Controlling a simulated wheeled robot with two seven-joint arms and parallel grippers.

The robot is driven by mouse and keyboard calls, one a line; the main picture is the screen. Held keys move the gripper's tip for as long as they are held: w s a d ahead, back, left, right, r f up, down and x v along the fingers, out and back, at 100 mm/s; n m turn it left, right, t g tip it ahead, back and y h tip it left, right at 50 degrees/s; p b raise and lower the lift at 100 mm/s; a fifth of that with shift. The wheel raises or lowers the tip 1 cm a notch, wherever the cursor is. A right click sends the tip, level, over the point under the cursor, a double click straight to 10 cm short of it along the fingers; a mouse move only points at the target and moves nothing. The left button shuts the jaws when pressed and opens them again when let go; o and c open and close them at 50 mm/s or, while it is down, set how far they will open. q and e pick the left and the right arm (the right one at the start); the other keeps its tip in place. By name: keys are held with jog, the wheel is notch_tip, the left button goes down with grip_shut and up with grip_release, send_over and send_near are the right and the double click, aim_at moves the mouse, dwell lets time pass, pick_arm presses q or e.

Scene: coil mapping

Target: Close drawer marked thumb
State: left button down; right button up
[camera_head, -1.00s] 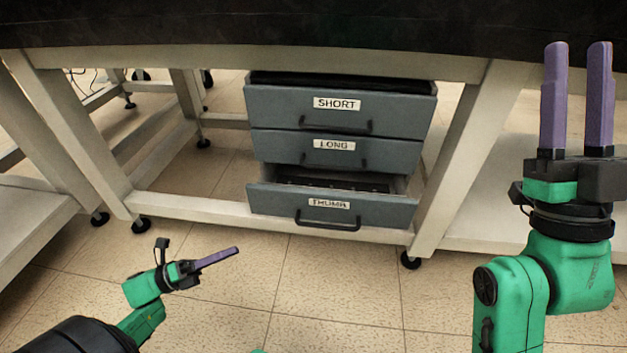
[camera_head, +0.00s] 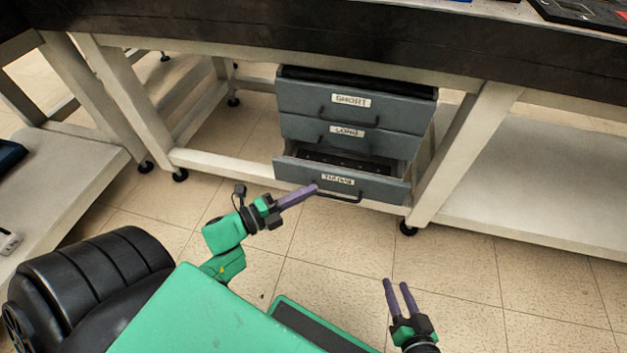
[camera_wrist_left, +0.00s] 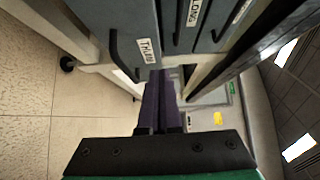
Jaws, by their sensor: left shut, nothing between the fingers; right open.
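The drawer marked THUMB (camera_head: 372,188) is the lowest of three grey drawers under the bench. It stands partly pulled out, and its inside shows above its front. Its label and black handle also show in the left wrist view (camera_wrist_left: 144,35). My left gripper (camera_head: 315,188) is shut and empty, its purple fingers overlapping the left part of the thumb drawer's front in the head view. In the left wrist view its fingertips (camera_wrist_left: 158,74) lie close by the label; I cannot tell whether they touch. My right gripper (camera_head: 396,283) is open and empty, low over the floor at the right.
The LONG drawer (camera_head: 385,142) is above the thumb drawer. The SHORT drawer (camera_head: 400,107) at the top seems slightly out. Pale bench legs (camera_head: 462,155) stand on both sides. A low shelf (camera_head: 540,190) is at the right. The floor in front is clear.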

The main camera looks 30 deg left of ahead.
aim_at(311, 168)
pick_arm(q)
jog(key=w, duration=0.2)
jog(key=w+b, duration=0.1)
jog(key=w, duration=0.1)
jog(key=shift+a+f, duration=0.1)
jog(key=shift+a, duration=0.1)
jog(key=shift+w, duration=0.3)
pick_arm(e)
notch_tip(311, 168, down, 2)
pick_arm(q)
jog(key=shift+w, duration=0.1)
jog(key=w+b, duration=0.1)
jog(key=w, duration=0.1)
jog(key=w+a, duration=0.1)
jog(key=w, duration=0.1)
jog(key=shift+a+b, duration=0.1)
jog(key=shift+b, duration=0.25)
pick_arm(e)
jog(key=shift+a+f+m+t, duration=0.1)
jog(key=shift+f+m+t, duration=0.25)
jog(key=shift+f, duration=0.4)
